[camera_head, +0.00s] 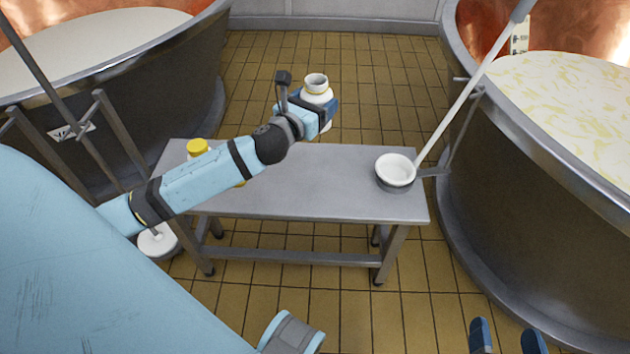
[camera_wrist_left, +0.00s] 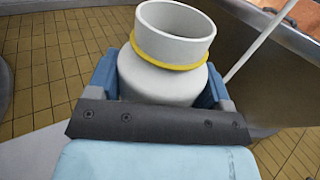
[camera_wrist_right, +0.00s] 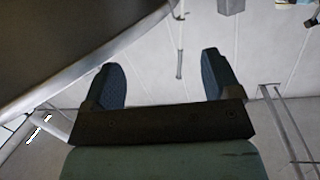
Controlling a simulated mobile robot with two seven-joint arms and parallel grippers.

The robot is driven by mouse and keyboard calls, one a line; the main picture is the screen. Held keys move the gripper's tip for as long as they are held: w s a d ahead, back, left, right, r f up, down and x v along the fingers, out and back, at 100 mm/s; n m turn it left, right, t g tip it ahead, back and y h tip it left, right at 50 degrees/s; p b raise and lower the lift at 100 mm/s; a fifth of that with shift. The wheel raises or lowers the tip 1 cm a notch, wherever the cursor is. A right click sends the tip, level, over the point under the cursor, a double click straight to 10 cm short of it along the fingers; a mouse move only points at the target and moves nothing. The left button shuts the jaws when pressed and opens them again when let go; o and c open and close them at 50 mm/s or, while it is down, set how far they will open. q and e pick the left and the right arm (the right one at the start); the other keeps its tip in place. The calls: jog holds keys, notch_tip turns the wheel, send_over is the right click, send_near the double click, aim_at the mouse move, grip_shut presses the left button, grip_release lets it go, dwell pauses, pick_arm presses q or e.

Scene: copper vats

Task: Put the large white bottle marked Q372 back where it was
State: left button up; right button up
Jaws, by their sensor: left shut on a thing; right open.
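The large white bottle (camera_head: 317,90) has a wide open neck with a yellow ring below it. My left gripper (camera_head: 325,108) is shut on its body and holds it over the far edge of the grey metal table (camera_head: 300,185). The left wrist view shows the bottle (camera_wrist_left: 165,75) between both fingers of the left gripper (camera_wrist_left: 160,92), slightly tilted in the picture. No Q372 marking can be read. My right gripper (camera_head: 508,338) is open and empty at the bottom right of the head view; its spread fingers also show in the right wrist view (camera_wrist_right: 166,85).
A yellow-capped container (camera_head: 198,147) stands on the table's left end, partly behind my left arm. Copper vats (camera_head: 540,200) flank the table.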

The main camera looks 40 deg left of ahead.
pick_arm(q)
jog(key=shift+w+a+f, duration=0.1)
jog(key=shift+a+f, duration=0.15)
jog(key=shift+f, duration=0.2)
pick_arm(e)
notch_tip(320, 180, up, 6)
jog(key=a+t+y+b, duration=0.3)
jog(key=b, duration=0.2)
pick_arm(q)
jog(key=shift+f+b, duration=2.6)
jog(key=shift+f, duration=7.25)
pick_arm(e)
notch_tip(320, 180, down, 8)
jog(key=n+g, duration=0.1)
jog(key=g, duration=0.2)
jog(key=shift+a+f, duration=0.15)
pick_arm(q)
jog(key=shift+f, duration=0.1)
pick_arm(e)
jog(key=shift+w, duration=0.1)
pick_arm(q)
jog(key=shift+f, duration=0.15)
jog(key=o, duration=1.2)
jog(key=shift+c, duration=0.2)
pick_arm(e)
jog(key=shift+f, duration=0.15)
